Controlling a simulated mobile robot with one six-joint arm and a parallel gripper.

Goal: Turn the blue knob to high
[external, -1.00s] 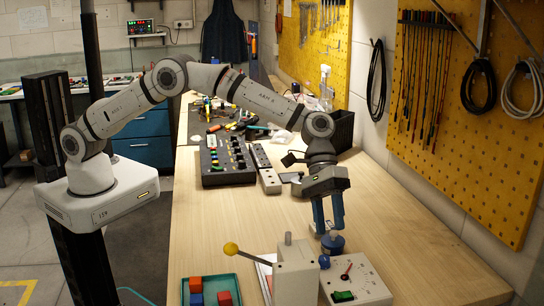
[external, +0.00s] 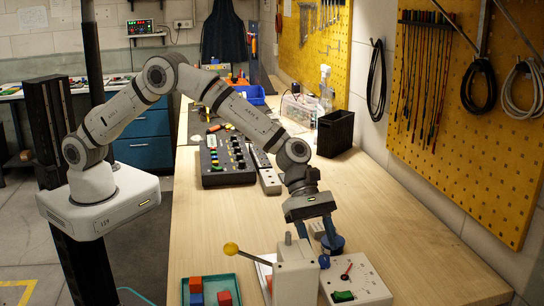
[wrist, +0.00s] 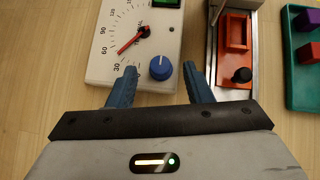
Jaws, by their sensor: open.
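The blue knob (wrist: 161,68) sits on a pale panel (wrist: 100,62), beside a dial with a red pointer (wrist: 133,40). The pointer lies between the 30 and 60 marks. In the external view the knob (external: 324,262) is at the panel's far left corner. My gripper (wrist: 160,80) is open and empty. In the wrist view its two blue fingers lie to either side of the knob, slightly nearer the camera. My gripper (external: 319,238) is behind and above the panel in the external view; contact with the knob is not visible.
A pale box (external: 296,275) with a lever and yellow ball (external: 231,248) stands close left of the panel. A green tray (external: 240,293) holds colored blocks. The bench to the right is clear.

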